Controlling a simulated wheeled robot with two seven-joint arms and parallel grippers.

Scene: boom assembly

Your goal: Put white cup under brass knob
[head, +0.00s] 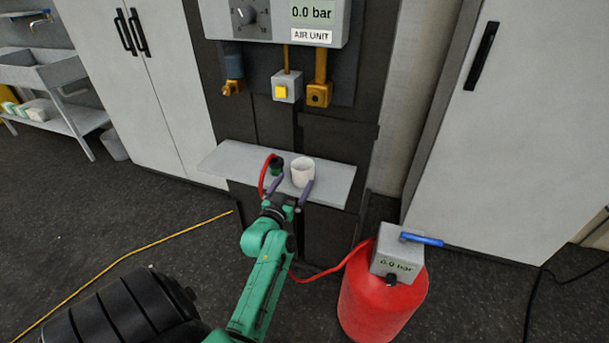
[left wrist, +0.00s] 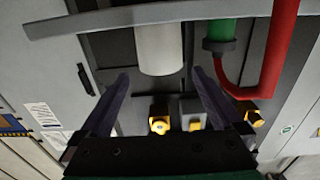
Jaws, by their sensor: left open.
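The white cup (head: 303,171) stands upright on the grey shelf (head: 232,160), right of a dark green fitting with a red hose. My left gripper (head: 296,181) comes from the front and is open, with its fingers on either side of the cup's near side. In the left wrist view, turned upside down, the cup (left wrist: 160,48) lies just beyond and between the fingertips (left wrist: 160,72); contact cannot be told. Two brass-coloured fittings hang under the air unit: one right (head: 319,95) and one left (head: 232,88). The right gripper is not in view.
The green fitting (head: 277,165) stands close beside the cup. A box with a yellow button (head: 281,92) hangs between the brass fittings. A red tank (head: 380,305) stands at the right, with a red hose (head: 328,271) running from it. The shelf's left end is clear.

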